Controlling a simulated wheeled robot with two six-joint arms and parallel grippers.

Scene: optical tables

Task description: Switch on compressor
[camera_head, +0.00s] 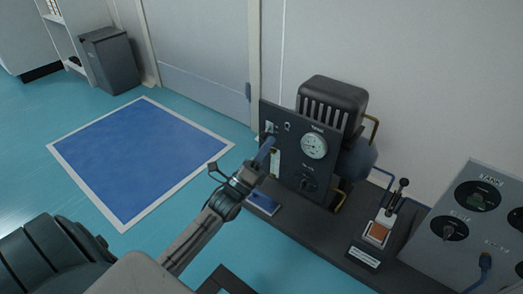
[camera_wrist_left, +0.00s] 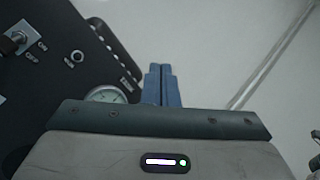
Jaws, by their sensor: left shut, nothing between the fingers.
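The compressor (camera_head: 332,100) is a dark ribbed unit behind an upright black panel (camera_head: 290,165), which carries a round white gauge (camera_head: 314,145). A metal toggle switch (camera_head: 269,127) sits at the panel's upper left. In the left wrist view the toggle switch (camera_wrist_left: 16,38) is at the upper left, beside ON and OFF lettering; I cannot tell its position. My left gripper (camera_head: 268,146) has its blue fingers together and empty, in front of the panel just below the switch. In the wrist view the fingers (camera_wrist_left: 161,85) appear apart from the switch. My right gripper is not in view.
A grey control box (camera_head: 455,262) with dials stands at the right. A lever unit (camera_head: 378,230) with an orange part stands on the dark bench (camera_head: 320,235) between them. A blue floor mat (camera_head: 140,155) and grey bin (camera_head: 112,60) are at the left.

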